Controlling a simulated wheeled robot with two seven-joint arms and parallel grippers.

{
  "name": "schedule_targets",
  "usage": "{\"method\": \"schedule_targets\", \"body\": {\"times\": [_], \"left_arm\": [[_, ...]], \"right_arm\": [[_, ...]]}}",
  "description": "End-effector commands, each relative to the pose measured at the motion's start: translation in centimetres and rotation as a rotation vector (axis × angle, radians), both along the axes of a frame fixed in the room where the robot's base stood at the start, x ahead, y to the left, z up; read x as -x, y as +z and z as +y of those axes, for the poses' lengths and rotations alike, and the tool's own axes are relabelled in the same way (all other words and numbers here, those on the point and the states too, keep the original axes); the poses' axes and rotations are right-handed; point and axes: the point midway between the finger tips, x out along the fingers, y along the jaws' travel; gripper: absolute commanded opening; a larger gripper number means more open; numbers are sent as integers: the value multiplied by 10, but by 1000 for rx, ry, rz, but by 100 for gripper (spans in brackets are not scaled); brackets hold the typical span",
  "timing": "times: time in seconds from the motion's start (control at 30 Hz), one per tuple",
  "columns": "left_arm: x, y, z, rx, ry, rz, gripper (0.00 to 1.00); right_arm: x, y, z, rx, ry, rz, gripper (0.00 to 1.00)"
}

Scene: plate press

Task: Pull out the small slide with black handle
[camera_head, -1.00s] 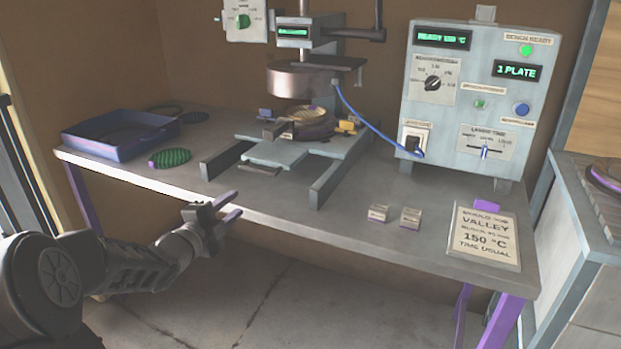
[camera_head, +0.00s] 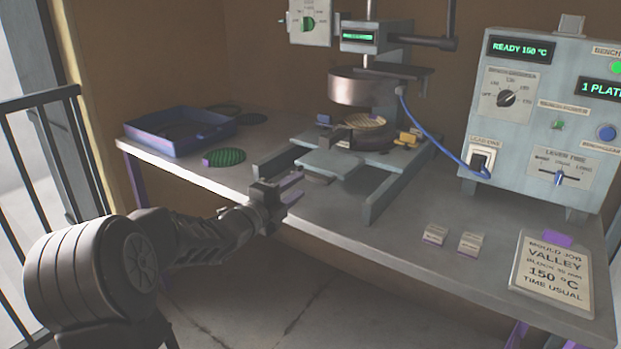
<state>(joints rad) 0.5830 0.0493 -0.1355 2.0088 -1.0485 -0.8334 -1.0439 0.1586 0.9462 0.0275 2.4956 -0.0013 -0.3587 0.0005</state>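The press (camera_head: 362,88) stands at the back of the bench, its round heated head raised above a round brass-coloured mould (camera_head: 365,122). Which slide the handle belongs to is hard to tell at this size. My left gripper (camera_head: 293,189) is open and empty, its fingers apart at the bench's front edge. It is in front and to the left of the slide plate, short of the handle. My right gripper is out of view.
Dark rails (camera_head: 378,197) flank the slide plate. A blue tray (camera_head: 180,136) and a green ridged disc (camera_head: 224,157) lie left. The control box (camera_head: 535,120), its blue cable, two small blocks and a job card (camera_head: 553,272) are right. The bench front between is clear.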

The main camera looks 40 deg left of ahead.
Motion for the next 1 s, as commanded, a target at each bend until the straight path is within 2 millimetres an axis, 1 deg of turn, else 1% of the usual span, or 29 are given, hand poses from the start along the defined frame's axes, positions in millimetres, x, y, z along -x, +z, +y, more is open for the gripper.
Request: {"method": "schedule_targets", "body": {"times": [0.03,0.2,0.3,0.4,0.53,0.73,1.0], "left_arm": [[-8,-1,-1,1,-3,0,33],[-35,-1,0,1,-3,-1,33],[-49,-1,0,1,-3,1,33],[-58,0,0,1,-2,-1,33],[-62,0,1,1,-1,0,33],[-62,0,1,1,-1,0,33],[-61,0,1,1,-1,0,11]], "right_arm": [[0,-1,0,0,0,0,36],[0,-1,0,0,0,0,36],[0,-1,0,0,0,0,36],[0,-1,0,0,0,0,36],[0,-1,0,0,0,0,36],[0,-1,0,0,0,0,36],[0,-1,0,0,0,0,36]]}}
